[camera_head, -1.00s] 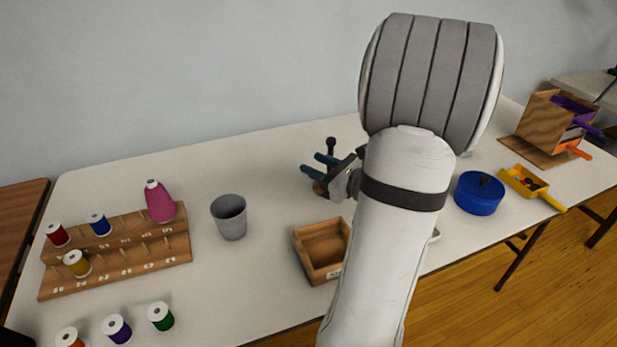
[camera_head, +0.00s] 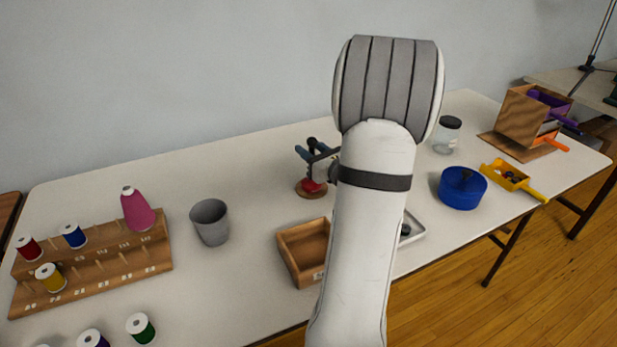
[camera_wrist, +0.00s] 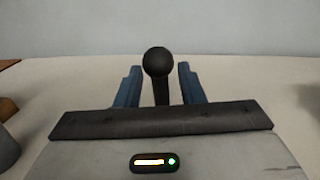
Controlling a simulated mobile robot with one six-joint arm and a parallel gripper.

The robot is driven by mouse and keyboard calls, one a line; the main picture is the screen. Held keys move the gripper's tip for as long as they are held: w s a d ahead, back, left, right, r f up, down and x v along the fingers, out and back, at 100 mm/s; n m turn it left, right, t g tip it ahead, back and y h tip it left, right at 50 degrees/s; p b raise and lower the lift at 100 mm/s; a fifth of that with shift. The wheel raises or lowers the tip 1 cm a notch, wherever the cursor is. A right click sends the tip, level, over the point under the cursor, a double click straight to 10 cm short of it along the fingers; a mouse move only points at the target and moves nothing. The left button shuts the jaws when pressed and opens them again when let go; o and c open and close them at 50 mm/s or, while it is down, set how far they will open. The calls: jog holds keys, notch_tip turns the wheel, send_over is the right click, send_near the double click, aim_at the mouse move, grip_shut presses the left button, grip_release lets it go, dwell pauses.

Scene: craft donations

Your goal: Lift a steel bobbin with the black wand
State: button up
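The black wand (camera_wrist: 157,72) shows in the wrist view as a round black knob on a dark stem. My gripper (camera_wrist: 158,75) has its two blue fingers on either side of the stem, with a gap showing on each side. In the head view the black knob (camera_head: 311,141) rises by the blue fingers of my gripper (camera_head: 313,155), above a red piece (camera_head: 313,185) on a round wooden base. I cannot make out a steel bobbin. A white tray (camera_head: 416,226), partly hidden behind my arm, holds a small dark round thing I cannot identify.
A grey cup (camera_head: 210,222) and a thread rack (camera_head: 95,268) stand left. An open wooden box (camera_head: 288,262) is in front. A blue round tin (camera_head: 462,188), a yellow scoop (camera_head: 515,178), a glass jar (camera_head: 446,136) and a wooden bin (camera_head: 521,120) are right.

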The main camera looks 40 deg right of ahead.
jog(key=shift+c, duration=0.4)
grip_shut()
